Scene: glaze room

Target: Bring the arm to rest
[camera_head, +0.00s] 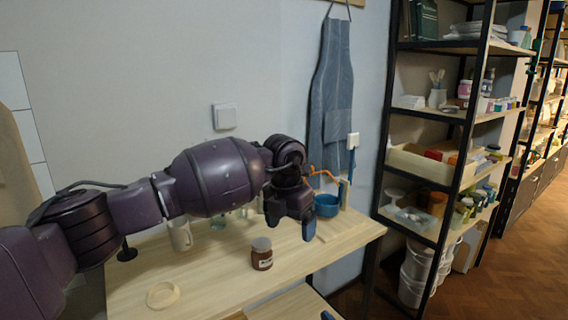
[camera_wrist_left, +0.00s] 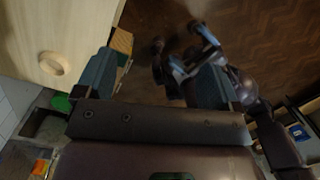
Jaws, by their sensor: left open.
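My left arm reaches in from the left across the wooden table (camera_head: 205,285). Its gripper (camera_head: 292,225) hangs above the back right part of the tabletop, fingers apart and nothing between them.
A brown jar with a grey lid (camera_head: 261,254) and a wooden ring (camera_head: 163,295) stand on the table. A blue pot (camera_head: 327,205) is close behind the gripper, a pale mug (camera_head: 180,236) beneath the arm. A loaded shelf (camera_head: 440,115) stands right. The front tabletop is mostly clear.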

